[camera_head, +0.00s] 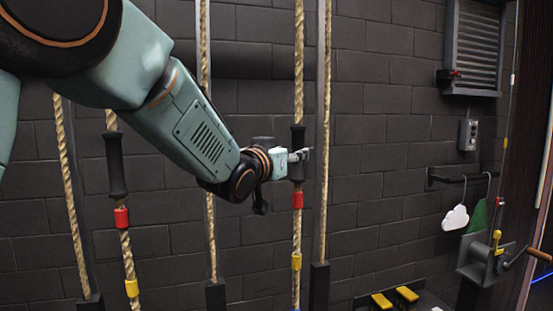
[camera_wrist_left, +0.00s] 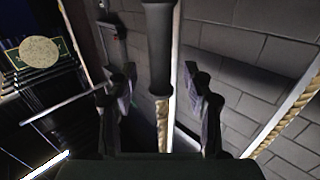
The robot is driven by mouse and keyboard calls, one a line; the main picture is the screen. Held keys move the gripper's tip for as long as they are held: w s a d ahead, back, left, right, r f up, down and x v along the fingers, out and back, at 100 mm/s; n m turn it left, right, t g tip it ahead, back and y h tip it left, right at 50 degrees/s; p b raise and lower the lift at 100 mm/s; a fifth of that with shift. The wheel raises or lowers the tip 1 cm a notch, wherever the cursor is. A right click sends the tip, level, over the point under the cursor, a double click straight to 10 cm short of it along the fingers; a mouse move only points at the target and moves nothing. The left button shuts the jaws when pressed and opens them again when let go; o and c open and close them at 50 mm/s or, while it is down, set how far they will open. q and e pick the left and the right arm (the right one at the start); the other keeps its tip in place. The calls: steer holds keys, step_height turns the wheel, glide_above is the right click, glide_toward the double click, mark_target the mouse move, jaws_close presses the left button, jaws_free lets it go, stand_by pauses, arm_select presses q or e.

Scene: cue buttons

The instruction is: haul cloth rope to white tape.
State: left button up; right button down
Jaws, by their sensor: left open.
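A tan rope (camera_head: 298,70) hangs in front of the wall, with a dark sleeve (camera_head: 297,138), a red band (camera_head: 297,200) and a yellow band (camera_head: 296,262) on it. My left gripper (camera_head: 299,156) is at the lower part of that sleeve. In the left wrist view the open fingers of my left gripper (camera_wrist_left: 163,92) stand on either side of the dark sleeve (camera_wrist_left: 159,45), with gaps showing; bare rope (camera_wrist_left: 162,125) shows below it. I cannot make out any white tape. My right gripper is not in view.
A similar sleeved rope (camera_head: 117,165) hangs at left, with red and yellow bands. Plain ropes (camera_head: 327,100) hang close by. A white cloud shape (camera_head: 455,218) hangs from a hook at right, near a crank winch (camera_head: 485,255). Yellow-topped blocks (camera_head: 406,294) are at lower right.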

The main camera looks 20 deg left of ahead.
arm_select(q)
steer(key=s+a, duration=0.1)
steer(key=s, duration=0.5)
steer(key=shift+a, duration=0.1)
stand_by(0.6)
steer(key=s+a+f+n+g+y+b, duration=0.1)
steer(key=s+f+g+b, duration=0.2)
steer(key=f, duration=1.1)
steer(key=s+a+f+g+y+b, duration=0.1)
steer(key=s+f+g+b, duration=0.2)
steer(key=f, duration=1.1)
steer(key=s+a+f+n+g+y+b, duration=0.1)
steer(key=s+f+b, duration=0.35)
steer(key=f, duration=0.95)
steer(key=s+f+g+b, duration=0.5)
steer(key=s+f+b, duration=0.2)
steer(key=s+f, duration=1)
steer(key=s+a+f+g+b, duration=0.1)
steer(key=s+f+g+b, duration=0.4)
steer(key=s+f, duration=1.2)
step_height(320, 180, down, 5)
steer(key=shift+s+a+r+n+g+b, duration=0.1)
steer(key=shift+s+a+n+g+b, duration=0.15)
steer(key=shift+b, duration=0.95)
